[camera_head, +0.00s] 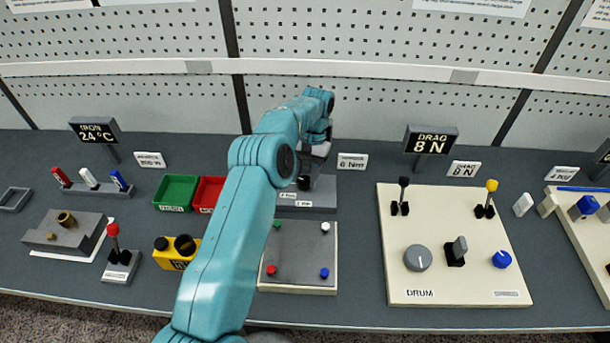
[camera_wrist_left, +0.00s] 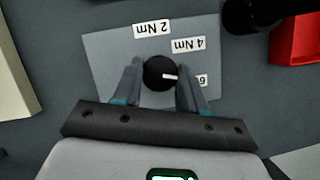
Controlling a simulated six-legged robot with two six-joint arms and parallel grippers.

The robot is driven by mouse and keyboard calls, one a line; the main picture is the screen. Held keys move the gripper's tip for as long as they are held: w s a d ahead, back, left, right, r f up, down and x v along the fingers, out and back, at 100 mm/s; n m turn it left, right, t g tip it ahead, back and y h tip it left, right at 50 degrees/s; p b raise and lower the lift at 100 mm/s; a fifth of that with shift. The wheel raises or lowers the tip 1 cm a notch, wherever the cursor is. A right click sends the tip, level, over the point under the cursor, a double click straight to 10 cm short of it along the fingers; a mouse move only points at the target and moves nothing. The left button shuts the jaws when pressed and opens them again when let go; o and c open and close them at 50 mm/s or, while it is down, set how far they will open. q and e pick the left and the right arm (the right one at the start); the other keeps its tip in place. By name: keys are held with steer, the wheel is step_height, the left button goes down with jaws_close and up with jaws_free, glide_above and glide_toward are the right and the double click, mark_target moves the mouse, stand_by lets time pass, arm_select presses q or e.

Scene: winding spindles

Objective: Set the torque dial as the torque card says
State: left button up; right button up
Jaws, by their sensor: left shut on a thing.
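The torque dial (camera_wrist_left: 160,73) is a round black knob with a white pointer line on a grey plate (camera_wrist_left: 105,55). Its labels read 2 Nm (camera_wrist_left: 152,28), 4 Nm (camera_wrist_left: 187,44) and a partly hidden 6 (camera_wrist_left: 202,80). The pointer points right in the wrist view, about toward the 6 label. My left gripper (camera_wrist_left: 160,85) is shut on the dial, one finger on each side. In the head view my left gripper (camera_head: 304,182) is over the grey plate (camera_head: 325,190), mostly hidden by my arm. The torque card (camera_head: 352,161) stands behind the plate and reads 6 Nm. My right gripper is not in view.
Red (camera_head: 207,193) and green (camera_head: 176,192) bins stand left of the plate. A grey board with coloured pegs (camera_head: 300,250) lies in front. The cream drum panel (camera_head: 455,280) with levers and knobs is to the right. A black rounded object (camera_wrist_left: 245,14) is near the plate.

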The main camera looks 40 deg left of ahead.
arm_select(q)
steer(key=shift+w+r+m+y, duration=0.1)
steer(key=shift+m+y, duration=0.3)
steer(key=shift+m, duration=0.7)
steer(key=o, duration=1.1)
steer(key=shift+c, duration=0.2)
steer(key=shift+d, duration=0.1)
